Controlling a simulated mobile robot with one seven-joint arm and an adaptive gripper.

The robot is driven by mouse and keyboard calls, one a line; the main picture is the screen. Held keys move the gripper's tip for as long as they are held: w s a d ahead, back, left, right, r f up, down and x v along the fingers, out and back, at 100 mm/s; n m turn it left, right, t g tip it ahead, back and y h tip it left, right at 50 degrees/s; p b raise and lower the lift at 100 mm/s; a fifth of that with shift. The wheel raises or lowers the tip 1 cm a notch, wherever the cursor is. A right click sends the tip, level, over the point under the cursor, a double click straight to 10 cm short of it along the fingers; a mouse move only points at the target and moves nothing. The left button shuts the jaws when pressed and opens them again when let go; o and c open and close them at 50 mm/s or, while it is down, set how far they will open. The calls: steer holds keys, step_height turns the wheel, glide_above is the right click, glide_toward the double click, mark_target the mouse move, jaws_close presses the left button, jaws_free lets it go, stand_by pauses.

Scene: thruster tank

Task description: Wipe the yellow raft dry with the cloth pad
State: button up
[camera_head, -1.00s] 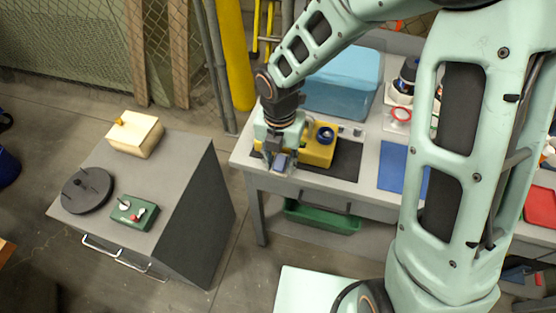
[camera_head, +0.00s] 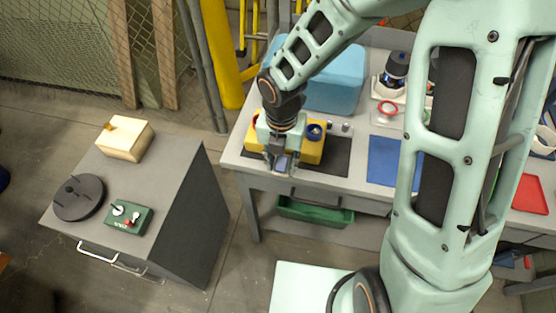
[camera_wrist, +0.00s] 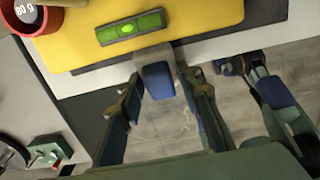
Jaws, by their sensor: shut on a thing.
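The yellow raft (camera_head: 310,151) sits on the grey bench, partly hidden by my gripper. In the wrist view the yellow raft (camera_wrist: 150,25) fills the top, with a green bubble level (camera_wrist: 131,28) and a red cup marked 80 g (camera_wrist: 30,13) on it. My gripper (camera_head: 281,168) is at the raft's front side. In the wrist view its two fingers (camera_wrist: 163,115) flank a blue pad, which looks like the cloth pad (camera_wrist: 158,82), close to the raft's near edge. I cannot tell whether the pad touches the raft.
A dark mat (camera_head: 338,158) and a blue mat (camera_head: 383,162) lie on the bench. A light-blue bin (camera_head: 335,85) stands behind. A green tray (camera_head: 315,213) is below. A grey cabinet (camera_head: 165,165) stands at left, with free floor between.

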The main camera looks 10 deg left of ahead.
steer(key=shift+d, duration=0.6)
steer(key=shift+d, duration=0.15)
steer(key=shift+d+p, duration=0.65)
steer(key=shift+d, duration=0.35)
steer(key=shift+s, duration=0.2)
step_height(320, 180, up, 6)
steer(key=s+p, duration=0.1)
steer(key=p, duration=0.5)
steer(key=shift+a+p, duration=0.15)
steer(key=shift+p, duration=0.25)
